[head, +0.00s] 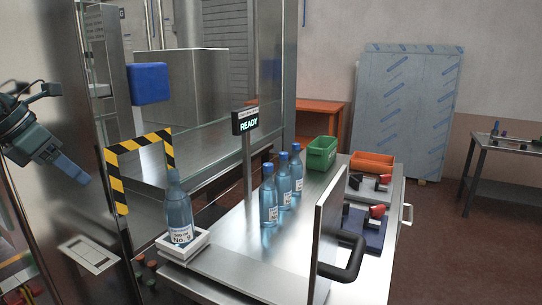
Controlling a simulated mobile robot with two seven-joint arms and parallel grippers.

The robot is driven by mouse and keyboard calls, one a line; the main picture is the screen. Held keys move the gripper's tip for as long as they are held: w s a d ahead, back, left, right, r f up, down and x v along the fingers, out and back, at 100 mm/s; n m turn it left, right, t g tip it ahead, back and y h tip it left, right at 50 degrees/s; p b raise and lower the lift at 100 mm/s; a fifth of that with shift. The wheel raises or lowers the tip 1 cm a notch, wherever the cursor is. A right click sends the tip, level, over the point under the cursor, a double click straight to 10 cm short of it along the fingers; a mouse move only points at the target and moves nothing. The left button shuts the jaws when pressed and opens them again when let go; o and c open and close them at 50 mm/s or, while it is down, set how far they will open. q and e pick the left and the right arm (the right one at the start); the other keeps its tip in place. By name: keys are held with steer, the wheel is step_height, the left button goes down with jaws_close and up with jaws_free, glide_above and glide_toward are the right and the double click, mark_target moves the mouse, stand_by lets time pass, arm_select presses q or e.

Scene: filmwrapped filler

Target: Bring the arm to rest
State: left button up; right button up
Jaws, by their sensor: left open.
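My left gripper (72,170) hangs in the air at the left of the head view, with its blue fingers pointing down and right. Nothing shows between the fingers, and it is well apart from the bottles. A blue bottle (179,212) with a white label stands upright on a small white tray (196,243) at the near left end of the steel table. My right gripper is not in view.
Three blue-capped bottles (269,200) stand in a row on the steel table (240,262). A "READY" display (246,122), green bin (321,153), orange bin (372,162) and upright panel with black handle (326,235) are nearby. A striped frame (116,183) stands right of my gripper.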

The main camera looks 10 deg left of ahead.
arm_select(q)
steer(key=w+d+f+n+t+h+p, duration=0.1)
steer(key=d+f+n+h, duration=0.3)
steer(key=d, duration=0.6)
steer(key=w+d+f+n+t+h+p, duration=0.15)
steer(key=d+f+h, duration=0.4)
steer(key=d, duration=0.55)
steer(key=d+f+n+t+h, duration=0.1)
steer(key=d+f+n+h, duration=0.3)
steer(key=d, duration=0.6)
steer(key=s+f+n+y+p, duration=0.1)
steer(key=s+f+n+y, duration=0.3)
steer(key=f+n, duration=0.5)
steer(key=s+f+n+t+y, duration=0.1)
steer(key=s+f+n+y, duration=0.3)
steer(key=s+f+n, duration=0.4)
steer(key=s+f+n+y+p, duration=0.1)
steer(key=s+f+n+y, duration=0.4)
steer(key=f+n, duration=0.4)
steer(key=s+n, duration=0.1)
steer(key=n, duration=0.2)
steer(key=shift+d+f+p, duration=0.3)
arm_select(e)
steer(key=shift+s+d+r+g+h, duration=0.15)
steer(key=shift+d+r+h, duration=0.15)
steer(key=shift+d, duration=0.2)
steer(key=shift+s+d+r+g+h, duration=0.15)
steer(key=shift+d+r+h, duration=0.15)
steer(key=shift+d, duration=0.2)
